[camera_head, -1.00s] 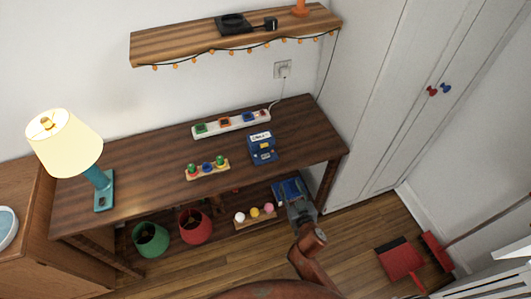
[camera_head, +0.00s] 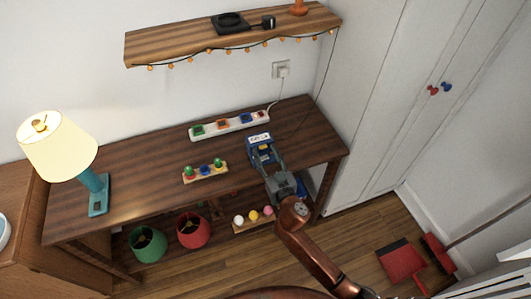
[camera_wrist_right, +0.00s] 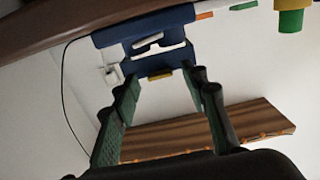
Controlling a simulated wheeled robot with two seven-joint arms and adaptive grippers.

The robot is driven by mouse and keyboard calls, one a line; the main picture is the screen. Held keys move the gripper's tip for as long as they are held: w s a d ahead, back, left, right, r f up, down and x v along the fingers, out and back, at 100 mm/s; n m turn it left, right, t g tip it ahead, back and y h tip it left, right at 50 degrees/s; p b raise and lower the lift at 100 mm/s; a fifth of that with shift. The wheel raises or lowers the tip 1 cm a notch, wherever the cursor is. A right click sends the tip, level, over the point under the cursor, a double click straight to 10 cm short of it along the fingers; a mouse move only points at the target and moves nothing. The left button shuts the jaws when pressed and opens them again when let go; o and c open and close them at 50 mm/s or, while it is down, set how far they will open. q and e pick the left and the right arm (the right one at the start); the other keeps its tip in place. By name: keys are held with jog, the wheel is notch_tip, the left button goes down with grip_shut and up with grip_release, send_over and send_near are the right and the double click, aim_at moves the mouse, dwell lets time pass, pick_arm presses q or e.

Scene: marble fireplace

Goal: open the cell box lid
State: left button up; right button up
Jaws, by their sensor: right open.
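The cell box (camera_head: 259,139), a small blue box with a white label on top, stands on the dark wooden desk near its right part. My right gripper (camera_head: 266,162) is open at the front of the box and hides much of its front. In the right wrist view the blue cell box (camera_wrist_right: 112,36) lies just beyond the two open fingers (camera_wrist_right: 164,82), with a small yellow part at its edge. Nothing is between the fingers. I cannot tell whether the fingertips touch the box. The lid looks shut, partly hidden. My left gripper is not in view.
A white power strip (camera_head: 229,125) lies behind the cell box. A wooden strip with coloured pegs (camera_head: 205,173) lies to its left. A teal lamp (camera_head: 97,192) stands at the desk's left end. A wall shelf (camera_head: 180,40) hangs above. The desk between lamp and pegs is clear.

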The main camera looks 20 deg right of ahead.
jog(key=shift+w, duration=0.2)
jog(key=shift+c, duration=0.3)
grip_shut()
dwell(0.3)
